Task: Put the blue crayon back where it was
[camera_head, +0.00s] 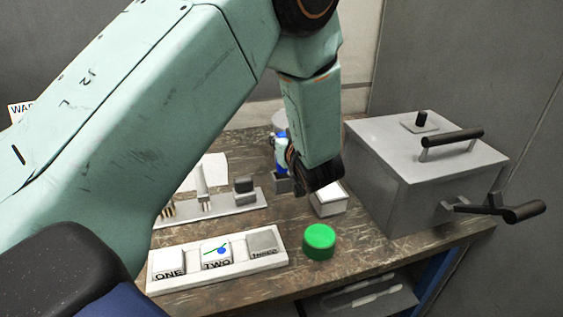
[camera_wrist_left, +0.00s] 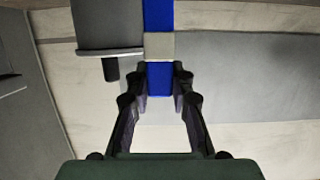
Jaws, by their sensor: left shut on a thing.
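My left gripper (camera_head: 291,160) is at the back of the workbench, beside the grey metal box. It is shut on the blue crayon (camera_head: 282,139). In the left wrist view the blue crayon (camera_wrist_left: 159,80) lies between the fingertips (camera_wrist_left: 160,82), with a pale grey band across it and more blue above. In the head view the crayon is mostly upright, just above or in a small dark grey holder (camera_head: 283,184); I cannot tell which. The gripper partly hides it. My right gripper is not in view.
A large grey box (camera_head: 425,165) with handles stands right. A small white-topped box (camera_head: 329,200) and a green cylinder (camera_head: 319,241) are nearby. A tray with blocks labelled ONE, TWO and THREE (camera_head: 281,262) lies in front. A grey rack (camera_head: 222,208) holds brushes and a block.

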